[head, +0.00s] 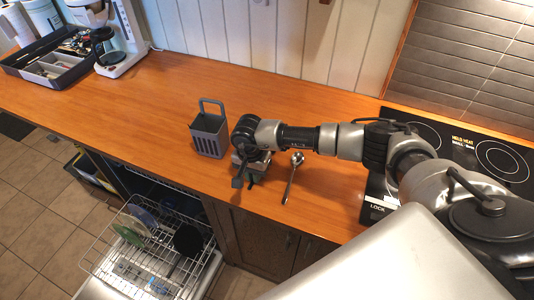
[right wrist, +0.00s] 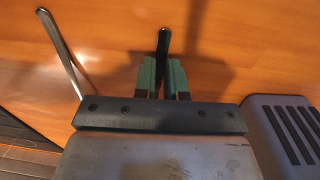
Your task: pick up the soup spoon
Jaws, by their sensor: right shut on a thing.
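My right gripper (head: 247,183) is low at the counter's front edge, left of a silver spoon (head: 290,180). That spoon lies on the wood, bowl toward the back; its handle shows at left in the right wrist view (right wrist: 62,50). The right gripper's green fingers (right wrist: 163,80) are shut on a slim utensil (right wrist: 163,42), whose narrow dark-looking end sticks out beyond them. The rest of this utensil is hidden by the gripper. I cannot tell which of the two is the soup spoon. My left gripper is not in view.
A grey slotted caddy (head: 208,138) with a handle stands just left of the right gripper. A black cooktop (head: 460,150) is at right. A utensil tray (head: 52,70) and coffee maker (head: 122,45) are far left. An open dishwasher rack (head: 150,250) is below the counter.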

